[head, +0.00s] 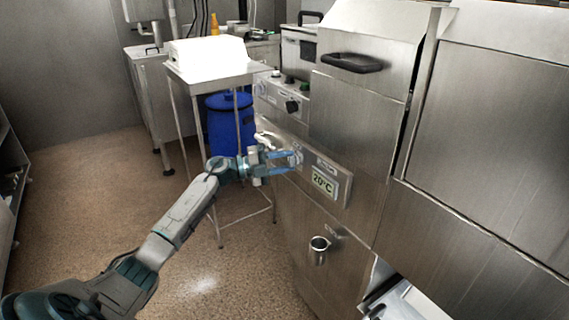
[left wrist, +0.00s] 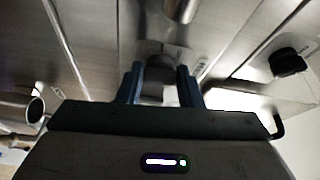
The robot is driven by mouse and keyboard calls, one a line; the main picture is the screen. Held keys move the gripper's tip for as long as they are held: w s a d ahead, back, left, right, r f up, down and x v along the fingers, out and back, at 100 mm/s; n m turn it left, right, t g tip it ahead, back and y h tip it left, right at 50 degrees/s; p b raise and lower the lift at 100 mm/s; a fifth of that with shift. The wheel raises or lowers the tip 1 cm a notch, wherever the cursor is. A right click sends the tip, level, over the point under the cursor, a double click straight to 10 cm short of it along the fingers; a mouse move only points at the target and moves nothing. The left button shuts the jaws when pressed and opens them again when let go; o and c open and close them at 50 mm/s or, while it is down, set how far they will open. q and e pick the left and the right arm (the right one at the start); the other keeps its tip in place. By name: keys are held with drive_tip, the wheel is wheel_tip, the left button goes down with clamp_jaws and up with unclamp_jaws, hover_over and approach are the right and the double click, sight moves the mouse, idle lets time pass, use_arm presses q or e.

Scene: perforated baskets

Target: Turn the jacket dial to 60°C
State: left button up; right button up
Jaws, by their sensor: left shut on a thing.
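The jacket dial (head: 298,157) sits on a small panel on the front of the steel machine, mostly covered by my left gripper. Beside it, a display (head: 325,183) reads 20°C. My left gripper (head: 290,161) comes in from the left and is shut on the dial. In the left wrist view the two dark blue fingers of the gripper (left wrist: 160,85) stand on either side of the grey dial (left wrist: 160,72). The dial's markings cannot be read. My right gripper is not in view.
A steel outlet (head: 319,246) sticks out below the panel. A black knob (head: 292,106) is on the unit behind. A steel side table (head: 205,80) with a white box and a blue drum (head: 230,122) stand behind my left arm. The floor at left is clear.

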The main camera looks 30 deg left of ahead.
use_arm(q)
drive_tip(key=shift+m, duration=0.5)
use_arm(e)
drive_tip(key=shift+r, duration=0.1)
use_arm(q)
drive_tip(key=o, duration=1)
drive_tip(key=shift+s+a, duration=0.15)
drive_tip(key=shift+s, duration=0.05)
drive_tip(key=v, duration=0.3)
drive_tip(key=b+v, duration=0.1)
drive_tip(key=v, duration=0.6)
drive_tip(key=shift+s+a+r+b, duration=0.1)
drive_tip(key=shift+r+b, duration=0.25)
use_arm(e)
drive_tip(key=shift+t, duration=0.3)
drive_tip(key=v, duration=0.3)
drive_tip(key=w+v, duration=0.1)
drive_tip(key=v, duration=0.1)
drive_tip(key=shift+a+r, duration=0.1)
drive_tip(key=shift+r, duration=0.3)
